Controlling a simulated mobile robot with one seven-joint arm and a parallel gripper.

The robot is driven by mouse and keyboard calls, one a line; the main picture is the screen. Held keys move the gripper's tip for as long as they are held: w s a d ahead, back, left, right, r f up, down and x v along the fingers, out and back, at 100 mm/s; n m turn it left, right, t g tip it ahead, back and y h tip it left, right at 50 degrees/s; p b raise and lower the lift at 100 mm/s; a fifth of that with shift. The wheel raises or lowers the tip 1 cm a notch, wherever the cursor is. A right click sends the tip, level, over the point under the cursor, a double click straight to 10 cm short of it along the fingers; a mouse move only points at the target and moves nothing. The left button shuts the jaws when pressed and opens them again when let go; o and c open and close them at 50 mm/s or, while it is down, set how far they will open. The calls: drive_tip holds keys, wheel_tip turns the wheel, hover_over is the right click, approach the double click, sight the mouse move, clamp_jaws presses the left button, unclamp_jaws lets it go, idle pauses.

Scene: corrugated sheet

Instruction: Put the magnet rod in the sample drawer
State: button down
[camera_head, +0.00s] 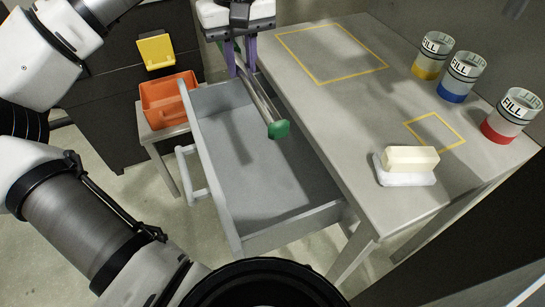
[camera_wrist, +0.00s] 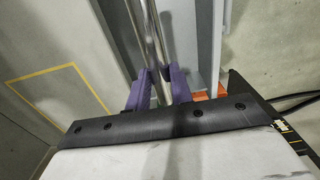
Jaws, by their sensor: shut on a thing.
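The magnet rod (camera_head: 261,101) is a thin silver rod with a green end cap. My gripper (camera_head: 240,70) has purple fingers and is shut on the rod at its far part. The rod slants down toward the camera, its green end over the open sample drawer (camera_head: 192,125). The drawer is a grey tray pulled out from the table, and its floor looks empty. Whether the green end touches the drawer cannot be told. In the wrist view the rod (camera_wrist: 153,35) runs between the purple fingers (camera_wrist: 160,88).
The grey table (camera_head: 345,110) has yellow outlined squares. On it are a cream block (camera_head: 411,158) on a white pad and yellow (camera_head: 432,55), blue (camera_head: 461,77) and red (camera_head: 511,116) banded cups. An orange bin (camera_head: 168,98) stands left of the drawer, near a yellow bin (camera_head: 156,50).

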sight(249, 147)
wheel_tip(249, 147, down, 20)
drive_tip(key=b, duration=0.4)
drive_tip(key=shift+a+b, duration=0.1)
drive_tip(key=shift+b, duration=0.2)
drive_tip(key=shift+f, duration=0.2)
drive_tip(key=c, duration=1.2)
unclamp_jaws()
drive_tip(key=shift+r, duration=0.1)
drive_tip(key=shift+c, duration=0.2)
drive_tip(key=shift+r, duration=0.1)
wheel_tip(249, 147, up, 12)
drive_tip(key=p, duration=0.2)
drive_tip(key=shift+p, duration=0.35)
